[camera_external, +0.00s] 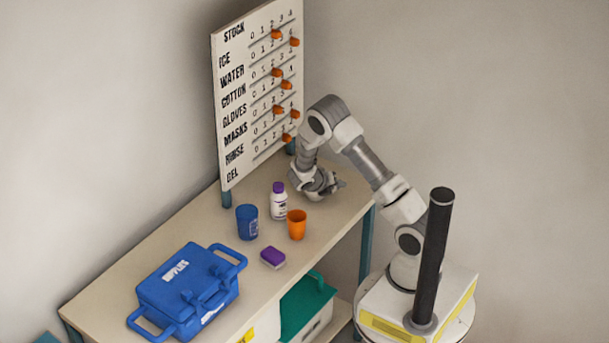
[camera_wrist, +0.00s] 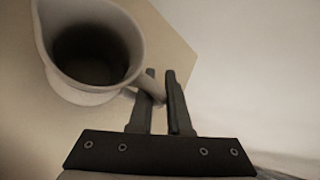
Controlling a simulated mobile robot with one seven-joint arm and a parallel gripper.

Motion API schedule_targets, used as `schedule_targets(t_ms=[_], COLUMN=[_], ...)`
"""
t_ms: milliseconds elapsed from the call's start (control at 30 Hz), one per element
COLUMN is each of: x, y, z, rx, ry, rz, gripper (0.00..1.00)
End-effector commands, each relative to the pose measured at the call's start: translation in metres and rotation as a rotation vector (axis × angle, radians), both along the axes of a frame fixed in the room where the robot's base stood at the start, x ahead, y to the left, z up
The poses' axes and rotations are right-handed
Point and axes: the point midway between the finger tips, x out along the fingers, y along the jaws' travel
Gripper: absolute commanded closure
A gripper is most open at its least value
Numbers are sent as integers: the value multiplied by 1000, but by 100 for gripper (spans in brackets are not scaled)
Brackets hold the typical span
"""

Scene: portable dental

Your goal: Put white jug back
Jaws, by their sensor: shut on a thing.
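The white jug (camera_wrist: 82,96) fills the upper left of the wrist view, seen from above into its shadowed inside. Its spout points to the upper left and its handle reaches toward my fingers. My gripper (camera_wrist: 161,90) is shut on the jug's handle, with the two fingers close together around it. In the external view my gripper (camera_external: 332,185) is low over the far right part of the table. The jug cannot be clearly made out there; the arm covers that spot.
A white bottle with a purple cap (camera_external: 279,202), a blue cup (camera_external: 247,222), an orange cup (camera_external: 297,225) and a purple-topped box (camera_external: 272,258) stand left of my gripper. A blue case (camera_external: 187,290) sits at the near end. A stock board (camera_external: 250,100) rises behind the table.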

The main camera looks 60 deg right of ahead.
Motion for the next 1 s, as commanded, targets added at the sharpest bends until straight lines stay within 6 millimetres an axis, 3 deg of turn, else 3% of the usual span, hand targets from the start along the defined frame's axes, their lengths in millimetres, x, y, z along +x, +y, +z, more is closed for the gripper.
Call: schedule_targets(t_ms=[200, 233, 367, 667, 1000], x=[0, 0, 0, 0, 4], y=[0, 0, 0, 1, 49], z=[-1, 0, 0, 2, 41], rx=[-1, 0, 0, 0, 1], ry=[-1, 0, 0, 0, -3], rz=[-1, 0, 0, 0, 3], gripper=[100, 79, 55, 54, 54])
